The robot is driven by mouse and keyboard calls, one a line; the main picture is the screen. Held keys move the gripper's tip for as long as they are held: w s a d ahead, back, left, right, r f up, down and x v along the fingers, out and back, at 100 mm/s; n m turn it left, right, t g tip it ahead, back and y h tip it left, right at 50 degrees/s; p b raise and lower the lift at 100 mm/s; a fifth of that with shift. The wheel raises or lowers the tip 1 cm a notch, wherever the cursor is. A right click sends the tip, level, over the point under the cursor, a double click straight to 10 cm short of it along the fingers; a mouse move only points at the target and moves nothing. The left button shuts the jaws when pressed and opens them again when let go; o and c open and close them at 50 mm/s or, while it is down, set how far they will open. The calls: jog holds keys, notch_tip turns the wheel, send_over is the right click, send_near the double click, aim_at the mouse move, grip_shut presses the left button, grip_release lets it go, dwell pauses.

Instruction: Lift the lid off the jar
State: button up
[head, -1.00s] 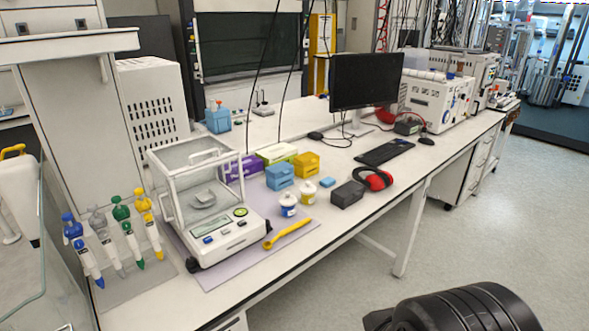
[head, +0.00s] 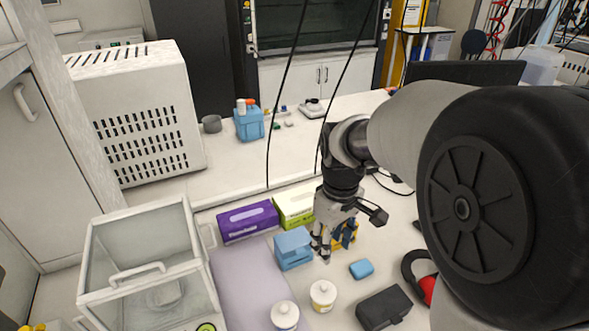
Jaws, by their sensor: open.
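Two small white jars with white knobbed lids stand on the bench in the head view. One jar (head: 285,316) is at the bottom edge, partly cut off. The other jar (head: 323,296) stands just right of it and a little farther back, with a yellowish label. Both lids are on. My gripper (head: 321,250) is open and points down, behind and above the right jar, apart from both jars. Nothing shows between its fingers.
A glass balance enclosure (head: 140,238) is at left. A black box (head: 384,308), blue block (head: 361,269) and red-black earmuffs (head: 428,288) lie right.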

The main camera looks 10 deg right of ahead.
aim_at(324, 286)
jog(key=shift+n, duration=0.3)
jog(key=f+b, duration=0.2)
jog(key=f, duration=0.4)
jog(key=f+b, duration=0.2)
jog(key=f, duration=0.4)
jog(key=w+f+b, duration=0.1)
jog(key=f+b, duration=0.1)
jog(key=f, duration=0.4)
jog(key=shift+w+f, duration=0.1)
jog(key=shift+f, duration=0.3)
jog(key=shift+r, duration=0.1)
jog(key=shift+c, duration=0.5)
jog(key=c, duration=0.8)
